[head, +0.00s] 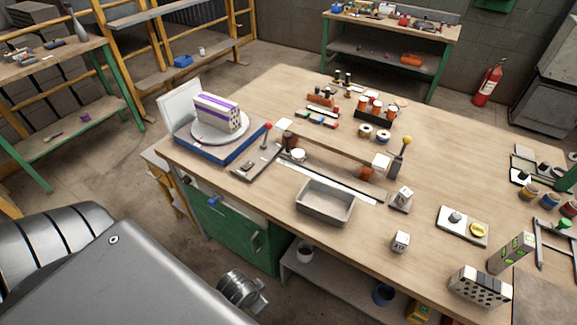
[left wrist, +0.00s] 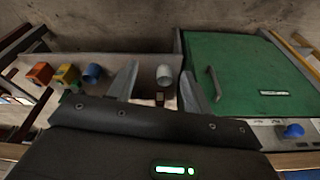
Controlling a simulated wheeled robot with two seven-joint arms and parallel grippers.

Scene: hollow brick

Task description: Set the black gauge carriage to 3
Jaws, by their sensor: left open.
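A long dark rail with a white strip (head: 340,183) runs diagonally across the middle of the table in the head view. I cannot make out the black gauge carriage for certain, and any scale numbers are too small to read. My left gripper (left wrist: 160,88) is open and empty in the left wrist view, facing the lower shelf and green cabinet, away from the rail. My right gripper is not in view.
A grey tray (head: 325,202) sits in front of the rail. A red-knobbed lever (head: 267,135) and a yellow-knobbed lever (head: 405,148) stand near it. A blue turntable base (head: 215,152) is at left. The green cabinet (left wrist: 235,90) has a handle.

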